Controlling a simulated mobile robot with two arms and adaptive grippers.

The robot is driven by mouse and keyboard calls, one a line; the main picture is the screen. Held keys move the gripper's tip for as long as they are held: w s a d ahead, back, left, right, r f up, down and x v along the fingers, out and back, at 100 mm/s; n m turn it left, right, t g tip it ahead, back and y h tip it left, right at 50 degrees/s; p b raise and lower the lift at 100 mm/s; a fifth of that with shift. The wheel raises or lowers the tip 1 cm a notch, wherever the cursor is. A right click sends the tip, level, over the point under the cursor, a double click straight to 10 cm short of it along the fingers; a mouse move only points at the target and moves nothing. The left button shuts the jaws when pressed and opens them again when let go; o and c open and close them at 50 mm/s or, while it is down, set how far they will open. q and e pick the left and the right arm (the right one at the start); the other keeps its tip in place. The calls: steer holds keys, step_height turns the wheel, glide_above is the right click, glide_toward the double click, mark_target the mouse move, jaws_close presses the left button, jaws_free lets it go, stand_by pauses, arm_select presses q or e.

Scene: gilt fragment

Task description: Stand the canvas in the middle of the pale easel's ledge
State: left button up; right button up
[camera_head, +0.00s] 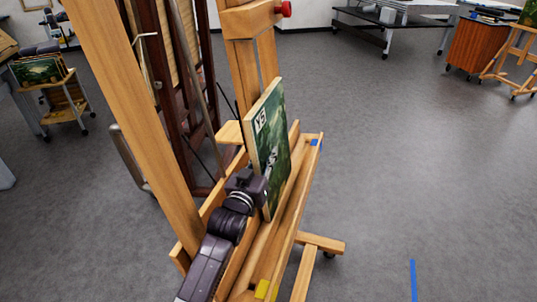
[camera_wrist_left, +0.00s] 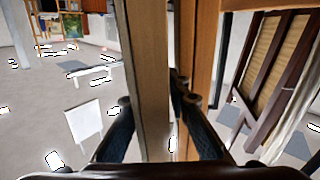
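The canvas (camera_head: 272,143), a green picture with a white "Y5" label, is upright at the pale easel (camera_head: 160,120). Its lower edge is at the easel's ledge (camera_head: 300,205), toward the far, blue-taped half. I cannot tell whether it fully rests there. My left gripper (camera_head: 262,187) is at the canvas's near side edge, low down. In the left wrist view its two dark fingers (camera_wrist_left: 160,115) stand on either side of the pale canvas edge (camera_wrist_left: 150,80). A gap shows beside the right finger, so it looks open around the canvas. My right gripper is not in view.
The ledge carries blue tape (camera_head: 316,142) at its far end and yellow tape (camera_head: 262,290) at its near end. A dark wooden easel (camera_head: 178,90) stands close behind. A red knob (camera_head: 284,9) is on the upper clamp.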

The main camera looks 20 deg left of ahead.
arm_select(q)
steer(key=o, duration=0.4)
steer(key=shift+a+f, duration=0.35)
steer(key=shift+a, duration=0.1)
steer(key=shift+w+a, duration=0.1)
steer(key=shift+r, duration=0.1)
steer(key=shift+d, duration=0.2)
steer(key=shift+s+a, duration=0.15)
steer(key=shift+s, duration=3.9)
